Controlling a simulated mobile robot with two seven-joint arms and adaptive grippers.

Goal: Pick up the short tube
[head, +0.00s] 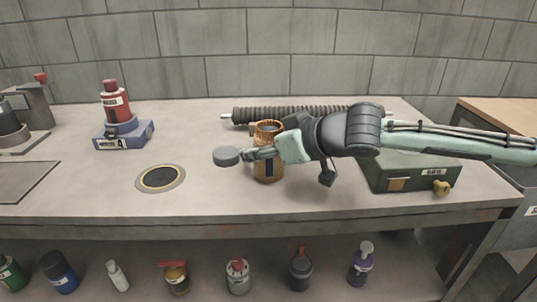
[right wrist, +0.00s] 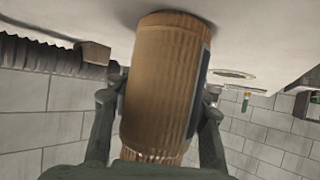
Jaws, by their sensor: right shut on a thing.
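The short tube (head: 260,173) is an orange-brown ribbed cylinder with an open top and a dark label on its side. It stands upright near the middle of the bench. My right gripper (head: 262,154) reaches it from the right and is shut on it. In the right wrist view the tube (right wrist: 160,85) fills the middle between the two dark fingers of my right gripper (right wrist: 160,95). The tube's base is at or very near the bench top; I cannot tell if there is a gap. My left gripper is not in view.
A grey round piece (head: 226,156) is just left of the tube. A dark ribbed long tube (head: 300,113) lies behind. A green box (head: 415,172) stands right, under my arm. A red bottle (head: 115,103) on a blue base and a ringed black disc (head: 161,178) are left. Several bottles line the lower shelf.

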